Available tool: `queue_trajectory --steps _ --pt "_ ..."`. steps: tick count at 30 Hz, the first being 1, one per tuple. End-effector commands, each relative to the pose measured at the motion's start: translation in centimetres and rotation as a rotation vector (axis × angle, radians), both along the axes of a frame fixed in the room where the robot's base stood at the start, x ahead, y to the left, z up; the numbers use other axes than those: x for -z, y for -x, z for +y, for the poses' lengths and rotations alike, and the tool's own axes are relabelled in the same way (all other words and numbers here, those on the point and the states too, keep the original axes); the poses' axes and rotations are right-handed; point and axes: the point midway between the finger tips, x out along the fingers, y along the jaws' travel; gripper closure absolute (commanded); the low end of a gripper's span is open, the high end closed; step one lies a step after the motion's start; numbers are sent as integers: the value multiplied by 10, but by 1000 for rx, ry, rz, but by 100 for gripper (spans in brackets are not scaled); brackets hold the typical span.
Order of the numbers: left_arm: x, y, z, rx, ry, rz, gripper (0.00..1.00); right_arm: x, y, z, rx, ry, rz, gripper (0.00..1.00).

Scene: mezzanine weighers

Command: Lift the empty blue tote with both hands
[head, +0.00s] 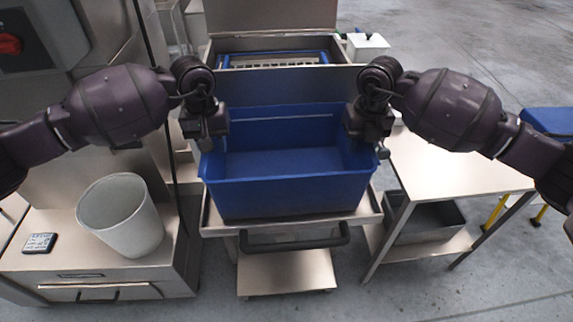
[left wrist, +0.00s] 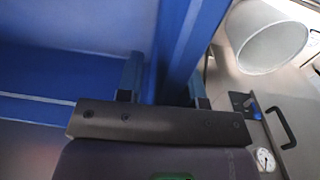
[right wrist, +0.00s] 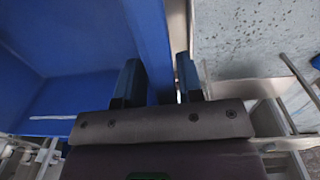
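The blue tote (head: 290,193) sits level on a metal stand in the middle of the head view; its inside looks empty. My left gripper (head: 213,137) is at its left wall. In the left wrist view, the two fingers (left wrist: 163,85) stand on either side of that wall (left wrist: 184,45), apart from each other. My right gripper (head: 366,138) is at the right wall. In the right wrist view, its fingers (right wrist: 158,82) straddle that wall (right wrist: 150,35), with a narrow gap beside the outer finger. Both look open; the fingertips are partly hidden in the head view.
The metal stand (head: 368,218) has a dark front handle. A grey bin (head: 122,218) stands on the cabinet at left. A steel table (head: 455,167) is close at right, with a grey crate (head: 428,222) below. Behind the tote is a steel unit (head: 290,83).

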Motion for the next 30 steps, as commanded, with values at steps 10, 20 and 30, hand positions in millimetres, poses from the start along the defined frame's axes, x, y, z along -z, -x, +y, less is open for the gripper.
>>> queue_trajectory --steps 10,20,30 --pt "14 0 -1 0 0 0 66 14 0 0 0 0 0 66" --pt "14 0 -1 0 0 0 87 14 0 1 0 0 0 87" --pt "13 1 -4 4 5 -1 100 13 1 4 -5 -6 -1 100"
